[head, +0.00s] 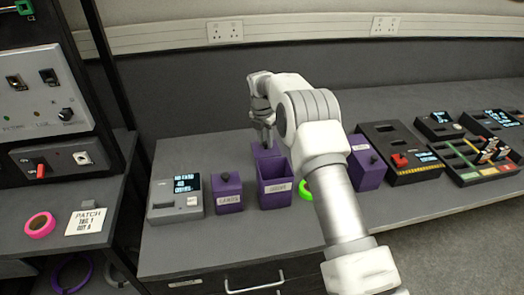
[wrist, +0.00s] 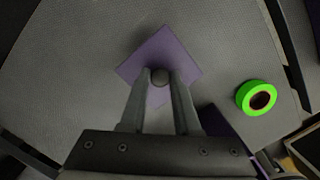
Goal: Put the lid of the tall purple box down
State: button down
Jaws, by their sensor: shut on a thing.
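The tall purple box (head: 275,188) stands open on the grey bench, with a label on its front. Its purple lid (head: 265,152) is just behind it; in the wrist view the lid (wrist: 155,52) is a square turned cornerwise over the bench top. My gripper (head: 264,138) is shut on the lid's dark round knob (wrist: 159,77). I cannot tell whether the lid touches the bench or hangs just above it. In the wrist view a dark purple edge of the box (wrist: 222,122) shows right of the fingers.
A lidded purple box (head: 228,192) and a grey display device (head: 175,198) stand left of the open box. Green tape (wrist: 257,97) lies on the right, partly behind my arm in the head view. Another lidded purple box (head: 368,165) stands further right. Bench behind the lid is clear.

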aim_at(262, 148)
jog(key=shift+w+a+f, duration=0.1)
jog(key=shift+a+f, duration=0.3)
jog(key=shift+a, duration=0.25)
jog(key=shift+f, duration=2)
jog(key=shift+f, duration=0.15)
jog(key=c, duration=0.6)
grip_release()
jog(key=shift+c, duration=0.2)
